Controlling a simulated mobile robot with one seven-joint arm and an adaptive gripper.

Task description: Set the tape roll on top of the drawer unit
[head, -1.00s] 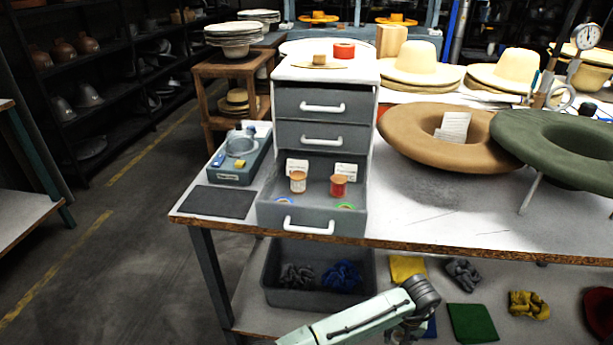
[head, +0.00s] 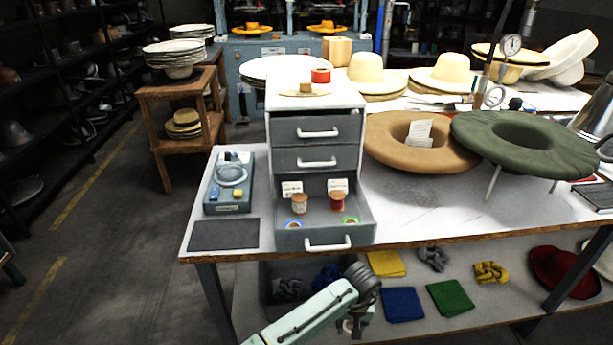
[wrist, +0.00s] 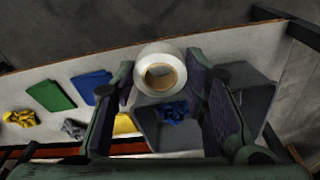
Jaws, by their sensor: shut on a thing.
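The drawer unit (head: 257,128), grey with a white top, stands on the white workbench (head: 405,222). Its lowest drawer (head: 360,236) is pulled out. My gripper (wrist: 160,84) is shut on a pale tape roll (wrist: 142,77) with a tan core, gripped by its sides between the fingertips. In the head view my gripper (head: 350,327) is low in front of the bench, below the drawer unit; the held roll cannot be made out there.
Thread spools (head: 299,203) and cards are in the open drawer. A blue-grey tray (head: 228,207) and dark mat (head: 224,234) lie left of the unit, brown (head: 390,150) and green (head: 525,150) hat forms right. The lower shelf holds a grey bin (wrist: 263,95) and folded cloths.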

